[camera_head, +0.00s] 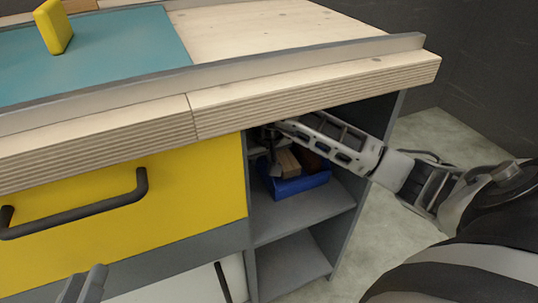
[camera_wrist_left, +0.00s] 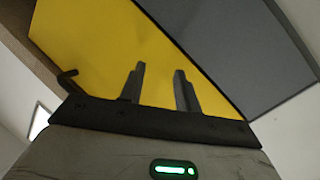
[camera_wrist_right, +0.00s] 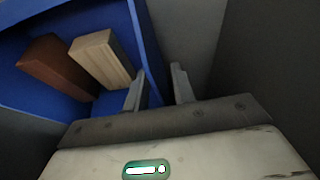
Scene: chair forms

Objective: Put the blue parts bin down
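The blue parts bin (camera_head: 298,183) is inside the open compartment under the worktop, and it appears to rest on the grey shelf (camera_head: 318,210). It holds a light wooden block (camera_wrist_right: 101,60) and a brown block (camera_wrist_right: 55,66). My right gripper (camera_wrist_right: 158,82) is open, with its fingers on either side of the bin's wall; a gap shows between the wall and the right-hand finger. In the head view the right fingertips are mostly hidden beneath the worktop. My left gripper (camera_wrist_left: 160,85) is open and empty, in front of the yellow drawer (camera_wrist_left: 105,45).
The thick worktop edge (camera_head: 320,92) overhangs the compartment closely above my right arm. A yellow block (camera_head: 53,27) stands on the teal mat (camera_head: 120,50). The lower shelf (camera_head: 290,265) looks empty. A dark handle (camera_head: 80,207) sticks out from the yellow drawer.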

